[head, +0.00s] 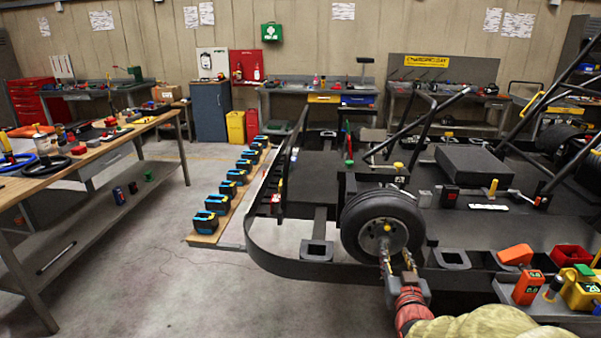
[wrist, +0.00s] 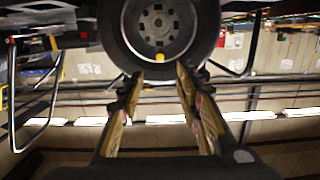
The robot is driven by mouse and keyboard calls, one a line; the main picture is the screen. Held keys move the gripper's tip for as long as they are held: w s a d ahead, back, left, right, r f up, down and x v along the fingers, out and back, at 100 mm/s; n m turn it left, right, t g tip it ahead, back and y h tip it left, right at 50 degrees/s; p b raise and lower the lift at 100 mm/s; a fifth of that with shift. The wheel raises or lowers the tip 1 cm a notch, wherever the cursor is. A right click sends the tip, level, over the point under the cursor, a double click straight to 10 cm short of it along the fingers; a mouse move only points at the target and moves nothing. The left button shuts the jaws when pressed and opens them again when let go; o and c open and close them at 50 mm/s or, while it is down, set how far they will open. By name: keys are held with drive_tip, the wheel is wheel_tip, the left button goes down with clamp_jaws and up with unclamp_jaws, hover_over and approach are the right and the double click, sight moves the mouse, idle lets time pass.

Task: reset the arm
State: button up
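My gripper (head: 398,258) is at the lower middle right of the head view, in front of a black kart wheel (head: 352,228) with a light metal hub. My arm reaches in from the bottom right. In the wrist view my gripper (wrist: 158,82) shows two yellow-and-dark fingers spread apart, with nothing between them. The wheel (wrist: 205,18) is just beyond the fingertips at the top of that view. I cannot tell whether a fingertip touches it.
The kart frame (head: 290,264) fills the right side. An orange tool (head: 528,288) and a red bin (head: 571,257) are near my arm at right. A workbench (head: 100,150) stands at left. A plank (head: 203,239) holds several blue-black boxes. Floor is clear between.

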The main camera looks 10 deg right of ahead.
drive_tip(key=s+f+g+y, duration=0.1)
drive_tip(key=s+f+g, duration=0.25)
drive_tip(key=f, duration=0.65)
drive_tip(key=s+a+f+g+y, duration=0.1)
drive_tip(key=s+a+f+g, duration=0.1)
drive_tip(key=s+a+g, duration=0.45)
drive_tip(key=s+a+r+n+g+y+p, duration=0.1)
drive_tip(key=s+a+r+p, duration=0.15)
drive_tip(key=s+r, duration=0.4)
drive_tip(key=s+a+r+n+g+y+p, duration=0.15)
drive_tip(key=s+a+r, duration=0.25)
drive_tip(key=s, duration=0.6)
drive_tip(key=s+a+r+t+p, duration=0.1)
drive_tip(key=a+r, duration=0.1)
drive_tip(key=r, duration=0.3)
drive_tip(key=s+a+r+t+p, duration=0.1)
drive_tip(key=a+r, duration=0.1)
drive_tip(key=r, duration=0.4)
drive_tip(key=shift+s+n+p, duration=0.35)
drive_tip(key=shift+p, duration=0.05)
